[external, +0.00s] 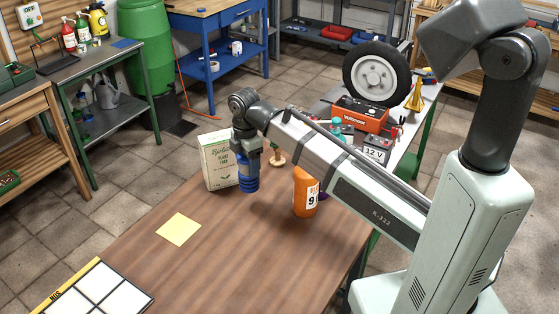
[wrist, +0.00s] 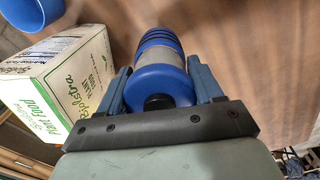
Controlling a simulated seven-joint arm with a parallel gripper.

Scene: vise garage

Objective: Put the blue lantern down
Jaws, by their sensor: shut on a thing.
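The blue lantern (external: 249,180) is a blue cylinder with a grey middle, held upright below my gripper in the external view. In the wrist view the lantern (wrist: 158,70) sits between the two fingers. My gripper (external: 247,157) is shut on the lantern; its fingers also show in the wrist view (wrist: 160,90). The lantern is over the brown wooden table (external: 190,270), next to the plant food box. I cannot tell whether its base touches the table.
The plant food box (external: 219,162) stands left of the lantern. An orange bottle (external: 305,192) stands to the right, partly behind my arm. A yellow paper square (external: 179,230) and a white grid mat (external: 98,290) lie on the table. The table's middle front is clear.

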